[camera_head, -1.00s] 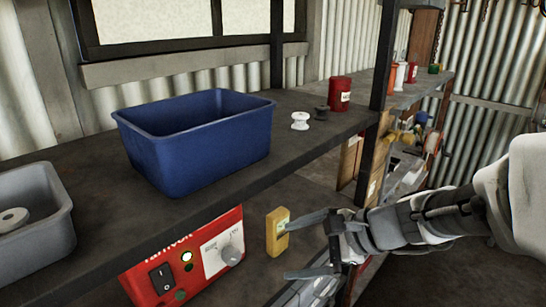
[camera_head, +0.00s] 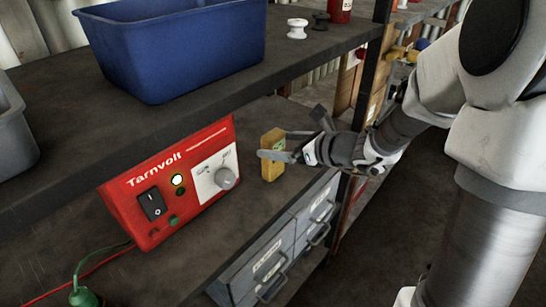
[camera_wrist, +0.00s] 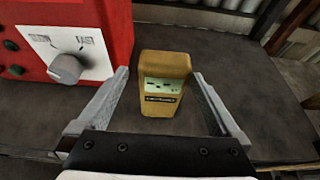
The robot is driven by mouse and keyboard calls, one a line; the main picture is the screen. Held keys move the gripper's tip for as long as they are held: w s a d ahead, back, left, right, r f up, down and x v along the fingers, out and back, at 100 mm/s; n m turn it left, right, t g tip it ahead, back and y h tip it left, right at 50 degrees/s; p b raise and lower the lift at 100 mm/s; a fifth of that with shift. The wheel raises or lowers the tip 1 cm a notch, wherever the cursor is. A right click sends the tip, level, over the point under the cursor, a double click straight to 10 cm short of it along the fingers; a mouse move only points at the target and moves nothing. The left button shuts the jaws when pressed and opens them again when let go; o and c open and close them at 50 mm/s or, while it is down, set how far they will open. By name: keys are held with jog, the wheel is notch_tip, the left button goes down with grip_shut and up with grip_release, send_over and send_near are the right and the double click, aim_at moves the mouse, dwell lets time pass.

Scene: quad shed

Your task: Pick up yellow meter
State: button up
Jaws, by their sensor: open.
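The yellow meter (camera_head: 272,143) stands upright on the lower shelf, to the right of the red Tarnvolt box. In the wrist view the yellow meter (camera_wrist: 165,82) shows its pale display and dark label, facing my gripper. My gripper (camera_head: 275,146) is open at the meter, one finger passing in front of it in the head view. In the wrist view the fingers of my gripper (camera_wrist: 160,85) lie to the left and right of the meter, with a gap on each side. Part of the meter is hidden behind the near finger in the head view.
The red Tarnvolt box (camera_head: 175,185) stands close to the left of the meter; its knob is near my left finger in the wrist view. The upper shelf (camera_head: 110,120) overhangs, bearing a blue bin (camera_head: 170,50) and spools. Grey drawers (camera_head: 280,245) sit below the shelf edge.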

jog(key=shift+d+f+b+x, duration=0.15)
jog(key=shift+b+x, duration=0.1)
jog(key=shift+x, duration=1.25)
jog(key=shift+d+f+b+x, duration=0.1)
jog(key=shift+b+x, duration=0.15)
jog(key=shift+x, duration=1.25)
jog(key=shift+w, duration=0.1)
jog(key=c, duration=1.4)
